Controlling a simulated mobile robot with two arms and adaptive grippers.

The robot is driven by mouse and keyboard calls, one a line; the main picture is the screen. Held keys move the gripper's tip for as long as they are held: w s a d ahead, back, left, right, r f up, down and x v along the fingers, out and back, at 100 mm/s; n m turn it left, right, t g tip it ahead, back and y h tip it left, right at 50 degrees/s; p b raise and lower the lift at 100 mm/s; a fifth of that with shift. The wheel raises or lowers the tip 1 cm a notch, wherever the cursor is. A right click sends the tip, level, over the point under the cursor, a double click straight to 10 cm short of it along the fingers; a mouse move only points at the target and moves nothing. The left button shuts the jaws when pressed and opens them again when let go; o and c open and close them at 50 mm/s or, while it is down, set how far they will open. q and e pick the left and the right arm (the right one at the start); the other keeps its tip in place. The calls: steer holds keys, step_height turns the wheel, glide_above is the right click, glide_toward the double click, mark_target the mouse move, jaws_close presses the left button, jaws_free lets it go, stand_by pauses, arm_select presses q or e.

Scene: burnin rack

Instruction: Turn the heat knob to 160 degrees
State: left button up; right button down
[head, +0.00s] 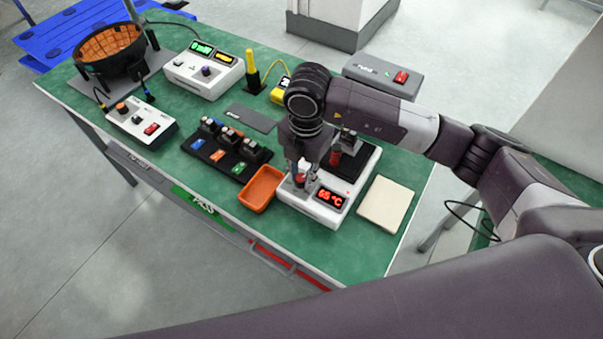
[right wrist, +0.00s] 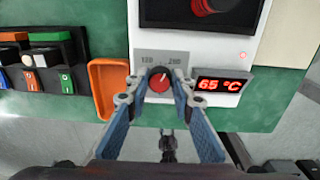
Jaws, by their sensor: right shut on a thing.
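The heat knob (right wrist: 161,84) is red and sits on the front panel of a white heater box (head: 314,211). A grey scale plate (right wrist: 165,62) with small numbers stands behind it, too blurred to read surely. A pale mark on the knob points roughly up, toward the scale. A red display (head: 330,199) beside the knob reads 65 °C, also in the right wrist view (right wrist: 221,85). My right gripper (head: 299,181) points down over the panel and is shut on the knob, one finger on each side in the right wrist view (right wrist: 160,88). My left gripper is not in view.
An orange tray (head: 261,188) stands just left of the heater box, a cream pad (head: 386,204) to its right. A black rack with several modules (head: 225,150) lies further left. A grey box with a red switch (head: 384,75) is behind.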

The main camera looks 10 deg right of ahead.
mark_target(304, 179)
steer(key=shift+w+r+m, duration=0.1)
steer(key=shift+m, duration=1)
steer(key=c, duration=1.7)
jaws_free()
steer(key=shift+o, duration=0.2)
step_height(304, 179, up, 12)
steer(key=shift+s+d, duration=0.15)
steer(key=shift+s, duration=0.2)
